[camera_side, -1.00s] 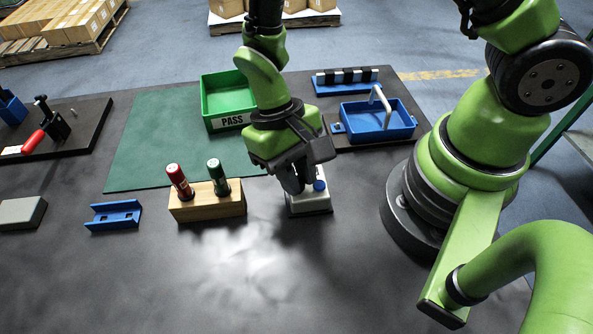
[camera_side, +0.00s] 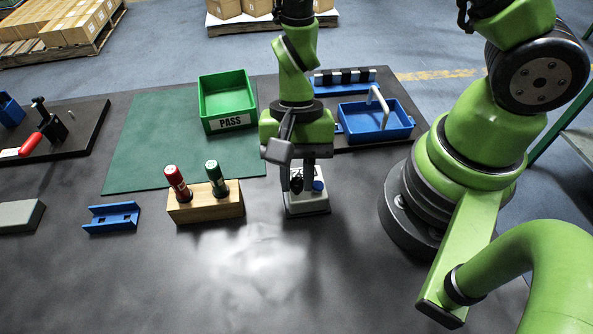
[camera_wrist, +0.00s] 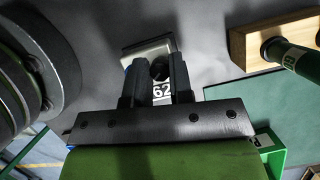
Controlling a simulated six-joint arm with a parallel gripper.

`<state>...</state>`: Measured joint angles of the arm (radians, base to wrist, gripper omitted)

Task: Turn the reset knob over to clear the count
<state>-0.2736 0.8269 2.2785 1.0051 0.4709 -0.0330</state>
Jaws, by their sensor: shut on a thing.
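The counter (camera_side: 307,208) is a small light grey box on the dark bench, in the middle of the side view. It has a blue button (camera_side: 318,185) on the right and a black reset knob beside it. In the wrist view the counter's body (camera_wrist: 147,48) shows beyond my fingers, and its display (camera_wrist: 162,90) reads 62, partly hidden between them. My gripper (camera_side: 298,183) points down over the counter. In the wrist view its two fingers are shut on the dark knob (camera_wrist: 159,69), one on each side. My fingers hide most of the knob in the side view.
A wooden block (camera_side: 207,207) with a red and a green marker stands just left of the counter. A green PASS bin (camera_side: 228,122) and a blue tray (camera_side: 376,135) stand behind. The bench in front is clear.

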